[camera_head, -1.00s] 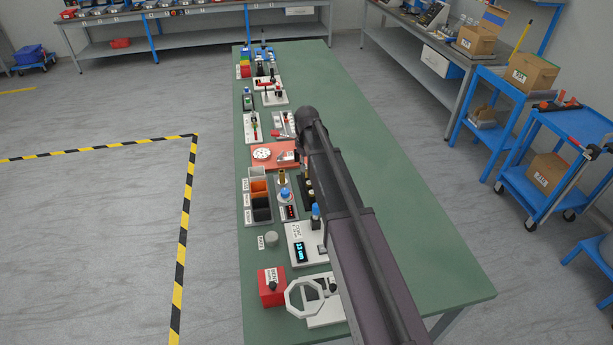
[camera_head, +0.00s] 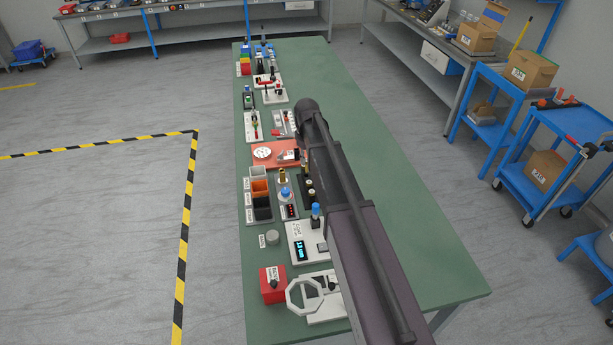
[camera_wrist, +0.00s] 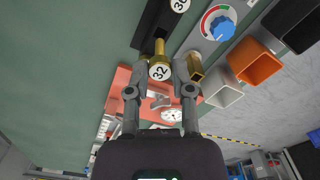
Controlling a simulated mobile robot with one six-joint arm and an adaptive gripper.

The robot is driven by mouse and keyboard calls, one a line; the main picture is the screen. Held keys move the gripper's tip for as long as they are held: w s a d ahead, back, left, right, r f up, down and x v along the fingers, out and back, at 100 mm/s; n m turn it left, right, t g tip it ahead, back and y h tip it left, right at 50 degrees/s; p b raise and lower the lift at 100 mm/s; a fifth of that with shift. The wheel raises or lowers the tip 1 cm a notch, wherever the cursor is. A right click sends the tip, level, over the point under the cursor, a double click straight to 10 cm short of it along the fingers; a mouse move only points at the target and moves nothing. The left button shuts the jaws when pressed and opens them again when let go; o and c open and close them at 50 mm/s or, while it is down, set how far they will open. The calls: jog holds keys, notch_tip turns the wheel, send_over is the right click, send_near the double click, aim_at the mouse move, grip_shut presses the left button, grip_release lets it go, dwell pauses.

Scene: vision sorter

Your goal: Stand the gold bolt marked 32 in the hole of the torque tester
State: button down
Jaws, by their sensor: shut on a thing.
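In the wrist view, the gold bolt marked 32 (camera_wrist: 160,71) has its round white-labelled head between the fingers of my gripper (camera_wrist: 164,70), which is shut on it. Its gold shank points toward a black rack (camera_wrist: 151,31); I cannot tell whether its end is still in the rack. A grey unit with a blue knob (camera_wrist: 219,27) and a red-green scale, likely the torque tester, is to the right. In the head view it (camera_head: 285,193) stands left of the black rack. A gold post (camera_wrist: 196,68) is near the right finger. No hole is visible. My arm hides the gripper in the head view.
Another bolt, marked 36 (camera_wrist: 180,4), is in the rack. White (camera_wrist: 221,93), orange (camera_wrist: 256,65) and black bins lie beyond the grey unit. A red plate with a dial (camera_head: 262,153) is close by. The green table's right side (camera_head: 400,200) is clear.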

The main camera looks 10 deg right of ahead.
jog(key=shift+w, duration=0.15)
jog(key=w+r+p, duration=0.2)
jog(key=w, duration=0.5)
jog(key=w+a+r+p, duration=0.1)
jog(key=w+r+p, duration=0.2)
jog(key=w, duration=0.4)
jog(key=shift+r+p, duration=0.3)
jog(key=shift+f, duration=0.1)
dwell(0.5)
jog(key=shift+f+b, duration=2.8)
jog(key=shift+b, duration=0.15)
jog(key=shift+f+b, duration=1.8)
jog(key=shift+f, duration=0.05)
dwell(0.3)
jog(key=shift+c, duration=2.1)
grip_release()
